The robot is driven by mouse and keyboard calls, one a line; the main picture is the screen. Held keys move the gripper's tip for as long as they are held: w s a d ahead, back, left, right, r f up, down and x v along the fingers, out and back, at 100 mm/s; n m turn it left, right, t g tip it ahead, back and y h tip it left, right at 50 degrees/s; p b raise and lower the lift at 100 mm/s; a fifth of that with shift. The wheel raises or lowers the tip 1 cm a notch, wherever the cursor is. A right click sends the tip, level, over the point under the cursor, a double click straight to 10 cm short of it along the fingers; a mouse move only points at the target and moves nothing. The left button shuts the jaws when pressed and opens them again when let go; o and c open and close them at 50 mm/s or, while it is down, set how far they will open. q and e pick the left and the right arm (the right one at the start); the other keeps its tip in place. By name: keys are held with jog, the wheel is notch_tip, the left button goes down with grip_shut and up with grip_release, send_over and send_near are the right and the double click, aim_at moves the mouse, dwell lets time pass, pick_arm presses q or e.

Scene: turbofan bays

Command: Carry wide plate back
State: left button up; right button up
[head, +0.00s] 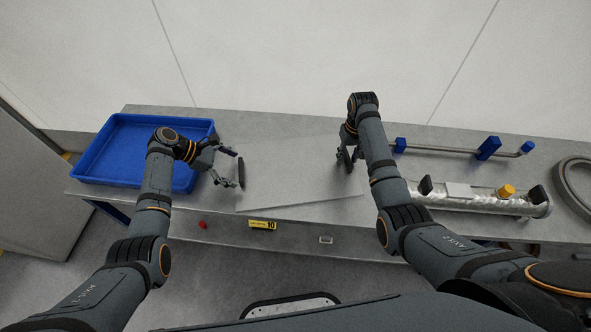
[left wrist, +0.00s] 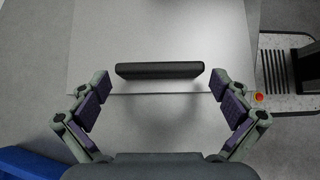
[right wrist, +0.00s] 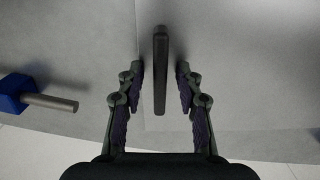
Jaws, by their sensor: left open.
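The wide plate (head: 295,165) is a thin grey sheet lying on the bench, with a black handle at each end. My left gripper (head: 229,167) is open beside the left handle (head: 241,172). In the left wrist view that handle (left wrist: 160,70) lies crosswise just beyond the spread fingertips, touching neither. My right gripper (head: 348,152) is over the plate's right end. In the right wrist view its fingers stand open on either side of the right handle (right wrist: 160,70), with a gap on both sides. The arm partly hides this handle in the head view.
A blue tray (head: 100,178) stands at the bench's left end. A rod with blue blocks (head: 488,148), a metal tube with an orange cap (head: 506,190) and a grey ring (head: 575,185) are on the right. A yellow label marked 10 (head: 262,225) is on the front edge.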

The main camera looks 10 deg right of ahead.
notch_tip(320, 180, up, 8)
jog(key=shift+f, duration=0.25)
pick_arm(q)
jog(key=v, duration=1.1)
jog(key=shift+a, duration=0.1)
